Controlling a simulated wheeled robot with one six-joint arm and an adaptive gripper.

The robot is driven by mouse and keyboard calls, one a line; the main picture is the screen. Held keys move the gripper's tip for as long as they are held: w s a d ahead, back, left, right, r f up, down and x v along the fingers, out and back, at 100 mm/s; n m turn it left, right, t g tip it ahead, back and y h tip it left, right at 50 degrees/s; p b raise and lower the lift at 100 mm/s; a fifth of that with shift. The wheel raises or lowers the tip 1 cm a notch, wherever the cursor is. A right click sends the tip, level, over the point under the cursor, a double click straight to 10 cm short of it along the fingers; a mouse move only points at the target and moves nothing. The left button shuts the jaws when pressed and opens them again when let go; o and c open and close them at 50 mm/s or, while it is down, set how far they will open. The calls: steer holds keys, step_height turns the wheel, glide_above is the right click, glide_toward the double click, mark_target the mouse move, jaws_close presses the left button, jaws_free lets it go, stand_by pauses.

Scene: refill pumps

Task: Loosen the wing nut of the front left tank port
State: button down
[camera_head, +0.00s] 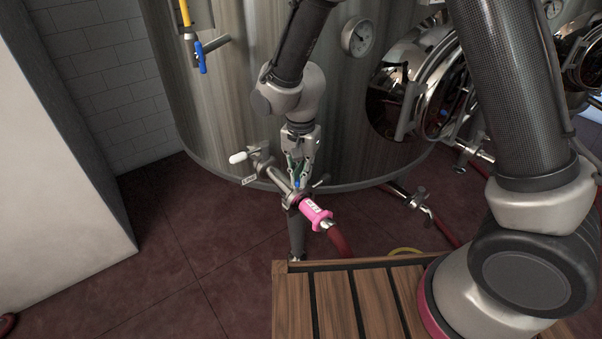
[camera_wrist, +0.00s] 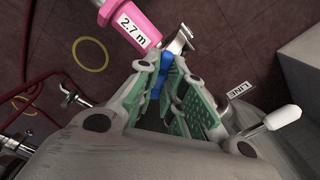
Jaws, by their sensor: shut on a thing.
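The front left tank port (camera_head: 282,183) is a steel pipe fitting low on the big tank, with a clamp at its front end. The blue wing nut (camera_wrist: 164,72) of that clamp sits between my finger pads in the wrist view. Only a little blue shows at the fingertips in the head view. My gripper (camera_head: 300,172) points down from above the port and is shut on the wing nut. Its pads are green. A pink hose end (camera_head: 316,214) labelled "2.7 m" meets the clamp, and it also shows in the wrist view (camera_wrist: 135,22).
A white-handled valve (camera_head: 238,158) and a LINE tag (camera_head: 249,181) stand left of the gripper. A red hose (camera_head: 340,241) runs from the pink end past the wooden slatted top (camera_head: 345,300). Another outlet (camera_head: 418,203) is to the right. Floor at left is clear.

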steer(key=n, duration=1.5)
steer(key=shift+n, duration=0.3)
steer(key=n, duration=0.3)
steer(key=shift+n, duration=0.3)
steer(key=n, duration=0.3)
steer(key=shift+n, duration=0.3)
steer(key=n, duration=0.3)
steer(key=shift+n, duration=2.2)
